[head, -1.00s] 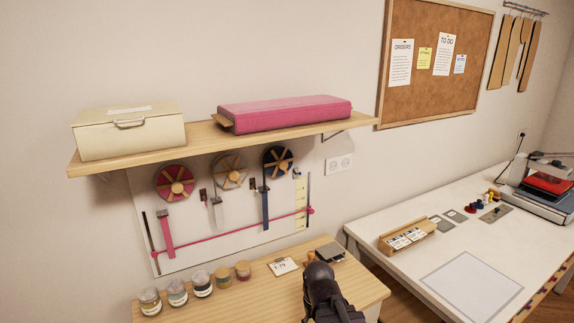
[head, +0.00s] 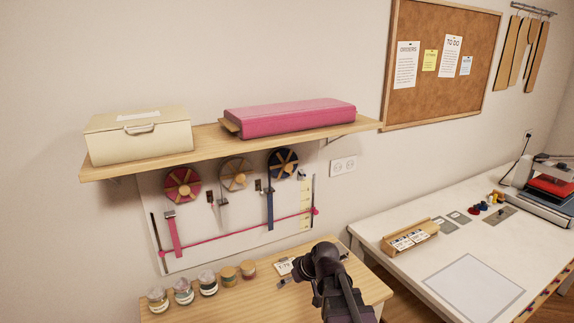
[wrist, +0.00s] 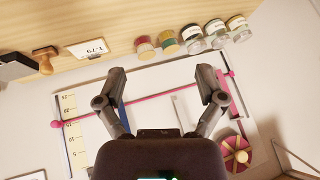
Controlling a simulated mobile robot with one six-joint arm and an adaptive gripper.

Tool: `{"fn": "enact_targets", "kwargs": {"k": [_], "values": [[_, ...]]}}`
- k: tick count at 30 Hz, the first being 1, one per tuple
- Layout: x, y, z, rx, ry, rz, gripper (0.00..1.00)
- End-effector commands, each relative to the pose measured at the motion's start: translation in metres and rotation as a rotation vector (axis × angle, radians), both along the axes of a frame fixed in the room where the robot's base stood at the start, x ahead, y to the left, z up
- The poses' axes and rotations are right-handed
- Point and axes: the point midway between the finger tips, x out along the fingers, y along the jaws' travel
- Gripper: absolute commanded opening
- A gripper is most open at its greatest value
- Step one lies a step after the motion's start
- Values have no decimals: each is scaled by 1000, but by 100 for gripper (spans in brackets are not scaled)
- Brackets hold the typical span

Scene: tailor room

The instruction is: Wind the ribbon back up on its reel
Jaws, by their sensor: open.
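A pegboard panel (head: 200,248) under the shelf carries a pink reel (head: 183,185), a cream reel (head: 235,173) and a navy reel (head: 283,163). A pink ribbon (head: 174,237) hangs below the pink reel; a pale strip (head: 223,217) and a blue ribbon (head: 270,209) hang below the others. A thin pink line (head: 240,232) slants across the panel. In the wrist view my gripper (wrist: 161,76) is open and empty, apart from the pink reel (wrist: 235,154). Its body hides part of the panel.
Several jars (head: 208,281) stand on the lower table, with a price card (head: 285,266) near my arm. The shelf (head: 205,155) above holds a cream box (head: 138,137) and a pink case (head: 290,117). A white worktable (head: 435,257) is at right.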

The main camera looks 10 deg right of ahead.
Motion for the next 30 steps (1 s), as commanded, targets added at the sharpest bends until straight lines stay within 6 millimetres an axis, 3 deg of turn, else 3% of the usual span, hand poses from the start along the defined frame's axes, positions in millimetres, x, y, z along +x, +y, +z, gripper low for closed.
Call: {"fn": "enact_targets", "kwargs": {"k": [1, 8, 13, 18, 24, 30], "values": [[20, 2, 17, 38, -70, 19, 88], [90, 2, 84, 168, -427, 58, 88], [137, -16, 136, 206, -679, 10, 88], [176, -47, 181, 195, -884, -88, 88], [202, -81, 211, 156, -1017, -197, 88], [210, -96, 219, 133, -1059, -245, 88]]}}
